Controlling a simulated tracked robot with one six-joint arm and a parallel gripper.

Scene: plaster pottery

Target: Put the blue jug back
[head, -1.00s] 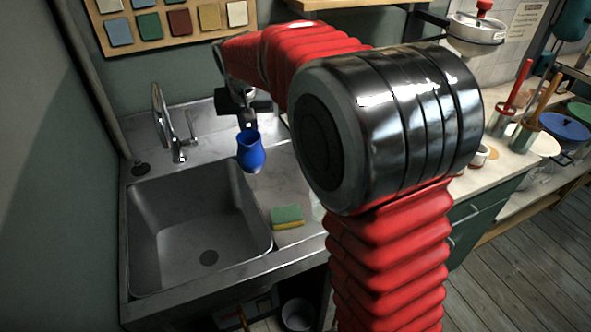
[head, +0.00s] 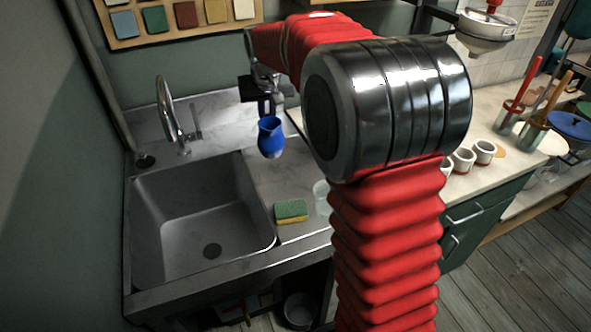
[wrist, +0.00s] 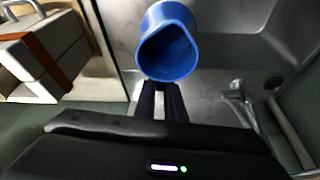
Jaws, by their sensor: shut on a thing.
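The blue jug (head: 270,138) hangs from my gripper (head: 267,108) above the counter, to the right of the sink. My gripper is shut on the jug at its upper edge. In the wrist view the jug (wrist: 168,45) shows its open mouth toward the camera, just beyond my two dark fingers (wrist: 161,92). The exact contact between the fingers and the jug is hard to make out.
The sink (head: 200,215) lies left of the jug, with a tap (head: 172,115) behind it. A green and yellow sponge (head: 291,211) and a clear glass (head: 321,197) are on the counter. White cups (head: 484,151) stand on the worktop to the right.

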